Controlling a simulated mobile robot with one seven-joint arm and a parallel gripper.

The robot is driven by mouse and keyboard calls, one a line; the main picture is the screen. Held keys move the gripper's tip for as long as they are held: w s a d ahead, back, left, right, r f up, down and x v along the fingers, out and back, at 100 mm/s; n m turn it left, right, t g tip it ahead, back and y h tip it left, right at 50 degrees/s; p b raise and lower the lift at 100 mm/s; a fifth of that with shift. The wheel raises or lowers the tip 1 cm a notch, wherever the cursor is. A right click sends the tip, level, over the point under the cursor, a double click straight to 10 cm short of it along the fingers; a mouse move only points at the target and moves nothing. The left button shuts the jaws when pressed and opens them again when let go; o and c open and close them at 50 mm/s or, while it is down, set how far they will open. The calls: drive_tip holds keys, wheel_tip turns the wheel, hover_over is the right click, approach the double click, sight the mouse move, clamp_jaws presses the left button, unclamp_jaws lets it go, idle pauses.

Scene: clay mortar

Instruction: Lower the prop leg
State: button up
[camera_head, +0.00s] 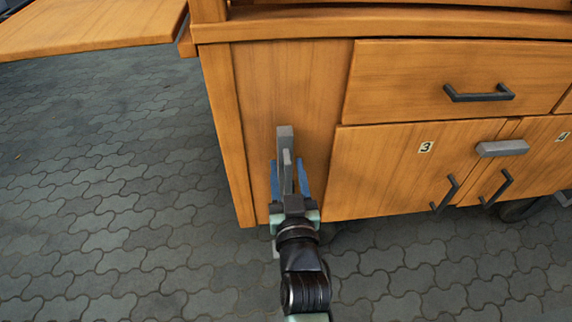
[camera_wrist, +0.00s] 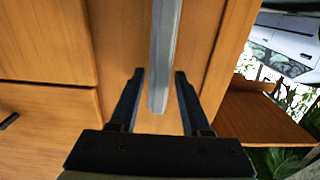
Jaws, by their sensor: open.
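The prop leg is a grey bar (camera_head: 285,140) that stands upright against the plain wooden panel at the cart's left. In the wrist view the bar (camera_wrist: 165,45) comes down from the top edge, and its end lies between the fingers. My gripper (camera_head: 288,166) is in front of that panel, with one blue-grey finger on each side of the bar. In the wrist view my gripper (camera_wrist: 160,73) is open, with a gap on both sides of the bar. The bar's lower part is partly hidden by my gripper in the head view.
A wooden flap (camera_head: 90,27) juts out at the upper left. To the right are a drawer (camera_head: 430,75) with a dark handle, doors with handles, and a grey block (camera_head: 502,148) across the door seam. Paved floor (camera_head: 110,190) lies clear at the left.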

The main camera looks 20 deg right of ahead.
drive_tip(key=shift+x, duration=1.25)
clamp_jaws()
drive_tip(key=shift+f, duration=0.1)
idle(0.5)
